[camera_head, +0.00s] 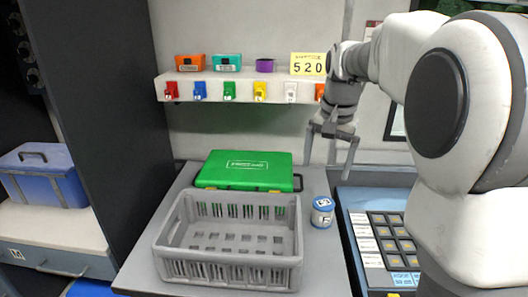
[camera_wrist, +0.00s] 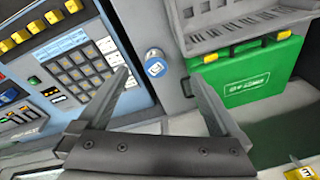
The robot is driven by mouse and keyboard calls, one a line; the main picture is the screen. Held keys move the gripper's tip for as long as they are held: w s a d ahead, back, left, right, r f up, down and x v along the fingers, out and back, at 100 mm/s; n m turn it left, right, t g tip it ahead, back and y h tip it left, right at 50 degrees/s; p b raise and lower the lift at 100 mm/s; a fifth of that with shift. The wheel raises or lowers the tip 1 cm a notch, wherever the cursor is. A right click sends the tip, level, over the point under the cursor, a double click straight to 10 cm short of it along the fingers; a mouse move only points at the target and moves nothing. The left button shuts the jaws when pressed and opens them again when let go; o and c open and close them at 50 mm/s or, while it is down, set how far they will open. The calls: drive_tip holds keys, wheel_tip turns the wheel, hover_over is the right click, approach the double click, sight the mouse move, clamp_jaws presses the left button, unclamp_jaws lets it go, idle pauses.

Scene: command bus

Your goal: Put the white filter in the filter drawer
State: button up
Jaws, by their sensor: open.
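A small white-and-blue cylinder (camera_head: 322,212) stands upright on the grey counter (camera_head: 325,260), right of the grey crate. It is the only thing that could be the white filter, but I cannot confirm that. It also shows in the wrist view (camera_wrist: 155,65), ahead of and between my fingertips. My gripper (camera_head: 331,152) is open and empty, in the air above and behind the cylinder. Its spread fingers also show in the wrist view (camera_wrist: 157,80). A drawer front marked M (camera_head: 45,258) is at the far left under a shelf; I cannot tell whether it is the filter drawer.
A grey slatted crate (camera_head: 228,280) and a closed green case (camera_head: 245,170) occupy the counter. A keypad console (camera_head: 393,240) borders it on the right. A wall rack (camera_head: 240,88) with coloured tags and small boxes hangs behind. A blue box (camera_head: 45,175) sits on the left shelf.

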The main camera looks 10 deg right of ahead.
sight(324, 202)
drive_tip(key=w+d+f+m+g+p, duration=0.25)
drive_tip(key=w+d+f, duration=0.3)
drive_tip(key=w, duration=0.35)
drive_tip(key=shift+m+t, duration=0.35)
drive_tip(key=f, duration=0.4)
drive_tip(key=f+b, duration=0.1)
drive_tip(key=f, duration=0.7)
drive_tip(key=shift+w+a+f+b, duration=0.2)
drive_tip(key=shift+a+f+b, duration=0.1)
drive_tip(key=shift+b, duration=0.1)
drive_tip(key=f, duration=0.4)
drive_tip(key=shift+s+a+f, duration=0.1)
drive_tip(key=shift+s+a, duration=0.05)
drive_tip(key=shift+s, duration=0.25)
drive_tip(key=shift+f, duration=0.5)
drive_tip(key=c, duration=1.4)
drive_tip(key=shift+o, duration=0.2)
